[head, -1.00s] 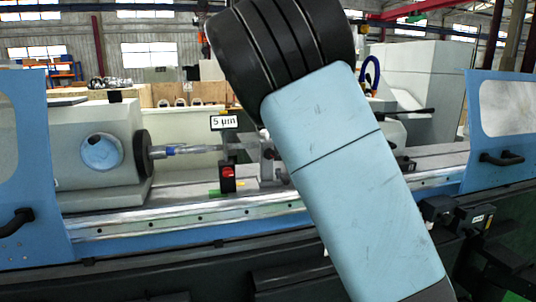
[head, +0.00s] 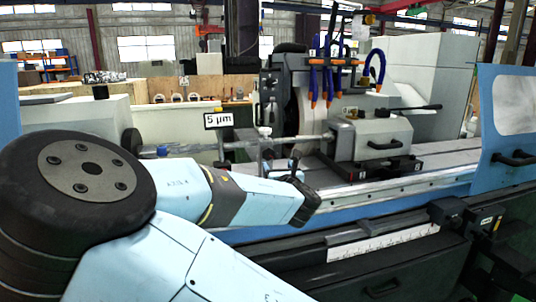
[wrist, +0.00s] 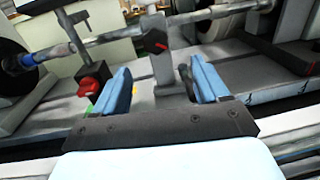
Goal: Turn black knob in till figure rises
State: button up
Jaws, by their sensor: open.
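The black knob (wrist: 155,41) with a red mark sits on a grey upright support (wrist: 163,70) under the workpiece bar. My gripper (wrist: 160,78) is open and empty. In the wrist view its blue fingers stand wide apart, with the knob beyond them and a little above the gap; they do not touch it. A red knob (wrist: 92,82) on a dark block is left of the left finger. The figure display (head: 218,120) reads 5 µm in the head view. I cannot make out the black knob there.
The workpiece bar (wrist: 125,34) runs across above the fingers. The grinding head with blue and orange hoses (head: 327,85) stands behind. The tailstock (head: 368,138) is to the right. A blue guard door (head: 507,120) with a black handle is at the far right.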

aim_at(269, 154)
jog(key=w+a, duration=0.1)
jog(key=w, duration=0.3)
jog(key=w+a, duration=0.1)
jog(key=w, duration=0.3)
jog(key=w+a, duration=0.1)
jog(key=w, duration=0.3)
jog(key=shift+w+a, duration=0.15)
jog(key=shift+c, duration=0.3)
jog(key=c, duration=1)
jog(key=shift+m, duration=3.3)
jog(key=shift+d, duration=0.2)
jog(key=o, duration=1.1)
jog(key=shift+c, duration=0.2)
